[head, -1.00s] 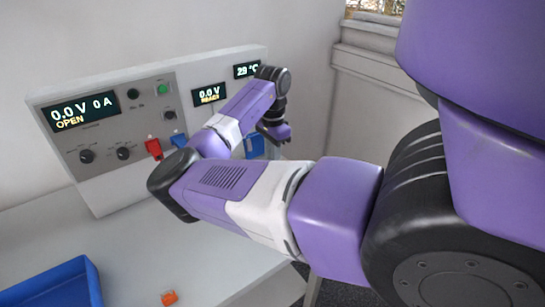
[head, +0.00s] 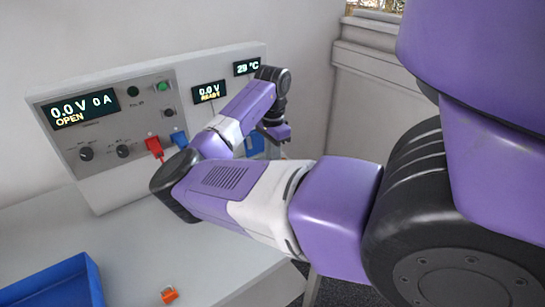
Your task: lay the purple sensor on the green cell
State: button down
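I cannot make out the purple sensor or the green cell; my arm covers much of the bench in front of the panel. The end of my arm with my gripper (head: 274,135) is small and far off, at the right end of the instrument panel. It points down, and its fingers are too small and too covered to tell whether they are open or hold anything.
The white instrument panel (head: 205,132) stands at the back of the bench (head: 130,240), with red (head: 154,146) and blue (head: 180,138) connectors. A blue tray (head: 55,283) and a small orange piece (head: 169,295) lie at the front left. The bench between is clear.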

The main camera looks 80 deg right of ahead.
jog(key=shift+f, duration=0.25)
jog(key=c, duration=1.3)
grip_release()
jog(key=shift+o, duration=0.2)
jog(key=shift+r+b, duration=0.5)
jog(key=shift+r, duration=3.45)
